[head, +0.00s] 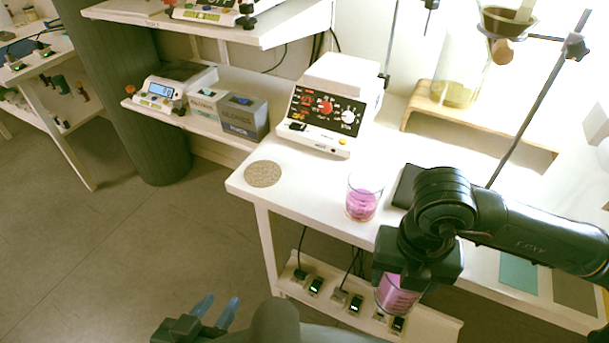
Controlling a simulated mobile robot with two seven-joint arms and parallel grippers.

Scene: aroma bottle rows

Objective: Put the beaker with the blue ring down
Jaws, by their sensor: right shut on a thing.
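My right gripper (410,268) is shut on a clear beaker with pink contents (396,298). It holds the beaker in front of the white table's front edge, with the lower shelf behind it in the picture. The gripper hides the beaker's upper part, and I cannot make out a blue ring on it. A second clear beaker with pink contents (361,204) stands upright on the white table (310,190), near its front edge. My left gripper (215,308) is low in the picture, away from the table, with its bluish fingers apart and nothing between them.
A round speckled mat (263,174) lies bare at the table's left corner. A hotplate-like device (328,105) stands behind the standing beaker. A dark flat object (407,186) lies right of that beaker. A wooden stand (480,125) and metal rod (530,110) are further back.

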